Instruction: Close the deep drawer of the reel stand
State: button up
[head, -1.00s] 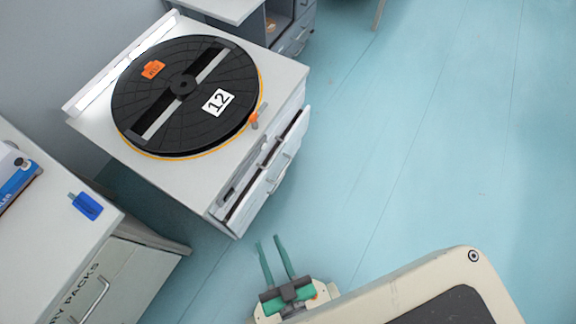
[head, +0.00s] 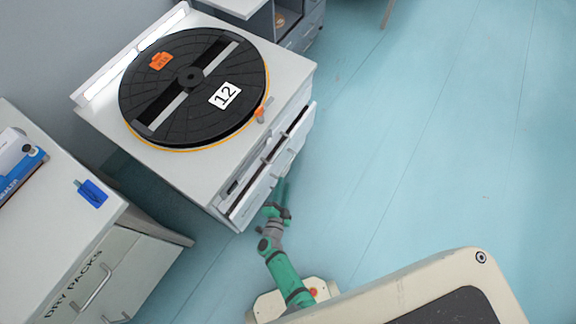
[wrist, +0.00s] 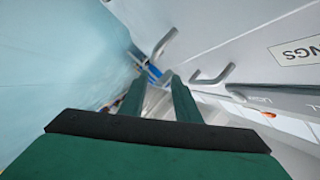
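The reel stand (head: 180,170) is a pale cabinet with a large black reel (head: 165,105) marked 12 on top. On its right side a drawer (head: 262,193) stands partly pulled out, and a dark gap shows behind its front. The drawer's label cannot be read in the head view. My gripper (head: 281,191) is low beside the drawer front, and I cannot tell whether it touches. In the wrist view my gripper (wrist: 156,80) has its two green fingers apart with nothing seen between them. Grey handles (wrist: 212,75) and pale fronts show close to the fingers.
A cabinet marked DRY PACKS (head: 90,275) stands at the lower left, with a blue tag (head: 92,193) on top. Another grey unit (head: 285,25) is behind the stand. The blue floor (head: 430,150) to the right is clear.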

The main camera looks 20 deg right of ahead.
aim_at(288, 165)
jog(key=shift+m+g, duration=0.4)
jog(key=shift+m, duration=0.1)
jog(key=shift+a+f+x, duration=0.1)
jog(key=shift+f+x, duration=0.1)
jog(key=shift+x, duration=1.8)
jog(key=shift+a+f+x, duration=0.1)
jog(key=shift+f+x, duration=0.1)
jog(key=shift+x, duration=1.85)
jog(key=shift+a+f+x, duration=0.1)
jog(key=shift+f+x, duration=0.1)
jog(key=shift+x, duration=1.8)
grip_shut()
